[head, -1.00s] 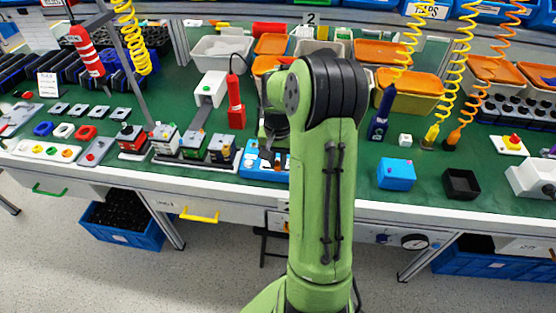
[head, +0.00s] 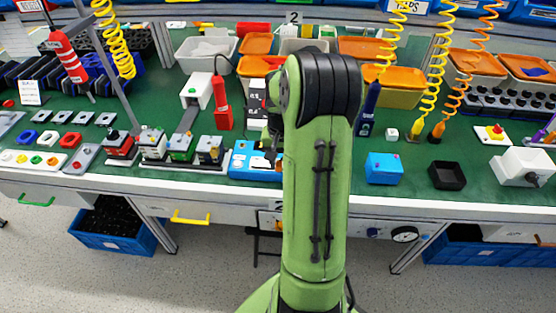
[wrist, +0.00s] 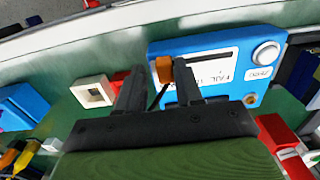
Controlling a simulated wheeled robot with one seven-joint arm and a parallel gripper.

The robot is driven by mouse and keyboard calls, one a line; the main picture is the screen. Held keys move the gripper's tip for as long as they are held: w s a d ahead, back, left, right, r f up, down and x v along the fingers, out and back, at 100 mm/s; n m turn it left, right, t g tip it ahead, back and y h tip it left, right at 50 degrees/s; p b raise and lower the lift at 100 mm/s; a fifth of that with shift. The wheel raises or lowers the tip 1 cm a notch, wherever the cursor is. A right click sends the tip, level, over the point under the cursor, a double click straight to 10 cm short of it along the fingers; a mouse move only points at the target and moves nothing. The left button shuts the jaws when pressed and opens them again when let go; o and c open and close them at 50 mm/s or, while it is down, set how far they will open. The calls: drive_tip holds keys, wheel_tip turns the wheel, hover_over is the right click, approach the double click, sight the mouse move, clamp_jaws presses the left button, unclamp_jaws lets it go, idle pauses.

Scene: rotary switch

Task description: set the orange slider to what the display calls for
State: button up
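The blue slider box (wrist: 215,45) lies below my gripper in the wrist view, with a dark slot and a white label strip whose lettering is upside down and not clearly readable. The orange slider (wrist: 164,68) stands up at the slot's left part. My gripper (wrist: 158,82) is open, its two dark fingers apart; the slider appears between the fingertips, close to the right finger. I cannot tell whether they touch. In the head view the blue box (head: 243,162) sits at the table's front edge, partly hidden by my gripper and green arm. I cannot read a display value.
The box also bears a round white button (wrist: 266,53). In the head view, small coloured machines (head: 180,148) stand left of the box, and a blue cube (head: 384,168) and black tray (head: 446,175) stand to the right.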

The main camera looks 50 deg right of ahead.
sight(280, 164)
drive_tip(key=shift+o, duration=0.4)
drive_tip(key=shift+r, duration=0.15)
wheel_tip(280, 164, up, 16)
drive_tip(key=p, duration=0.5)
drive_tip(key=shift+f, duration=0.25)
drive_tip(key=shift+w+a, duration=0.1)
drive_tip(key=shift+a, duration=0.05)
